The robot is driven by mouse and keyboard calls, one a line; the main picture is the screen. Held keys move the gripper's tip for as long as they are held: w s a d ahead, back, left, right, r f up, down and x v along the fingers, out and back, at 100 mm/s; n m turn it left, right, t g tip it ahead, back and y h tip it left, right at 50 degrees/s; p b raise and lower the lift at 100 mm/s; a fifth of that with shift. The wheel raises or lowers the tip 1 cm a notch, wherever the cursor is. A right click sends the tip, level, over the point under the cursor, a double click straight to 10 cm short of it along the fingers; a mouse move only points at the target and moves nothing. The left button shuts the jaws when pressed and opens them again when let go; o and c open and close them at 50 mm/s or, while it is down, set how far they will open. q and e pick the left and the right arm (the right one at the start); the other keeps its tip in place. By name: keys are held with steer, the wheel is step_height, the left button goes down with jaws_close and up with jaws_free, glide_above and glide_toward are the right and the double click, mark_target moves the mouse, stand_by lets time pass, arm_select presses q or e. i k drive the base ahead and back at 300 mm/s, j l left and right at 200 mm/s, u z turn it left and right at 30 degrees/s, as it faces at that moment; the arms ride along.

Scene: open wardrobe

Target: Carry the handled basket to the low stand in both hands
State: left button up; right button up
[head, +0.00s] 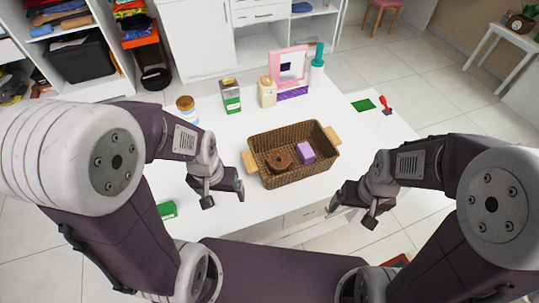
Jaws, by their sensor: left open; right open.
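The brown woven basket (303,174) sits upright on the white table, with a pale wooden handle at its left end (249,162) and another at its right end (332,136). Inside it lie a round brown object (278,160) and a purple block (305,152). My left gripper (225,197) is open and empty, in front of and left of the left handle, apart from it. My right gripper (352,214) is open and empty, in front of and right of the basket, apart from the right handle. I cannot tell for sure which furniture is the low stand.
Behind the basket stand a green carton (231,98), a cream bottle (267,92), a pink frame (290,63) and a teal-topped bottle (317,68). A jar (186,106) stands back left. A small white table (507,37) with a plant is far right.

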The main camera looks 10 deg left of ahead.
mark_target(392, 147)
steer(key=i+l+u, duration=0.15)
steer(key=l+u, duration=0.15)
steer(key=i+l+u, duration=0.1)
steer(key=l+u, duration=0.5)
steer(key=l, duration=0.2)
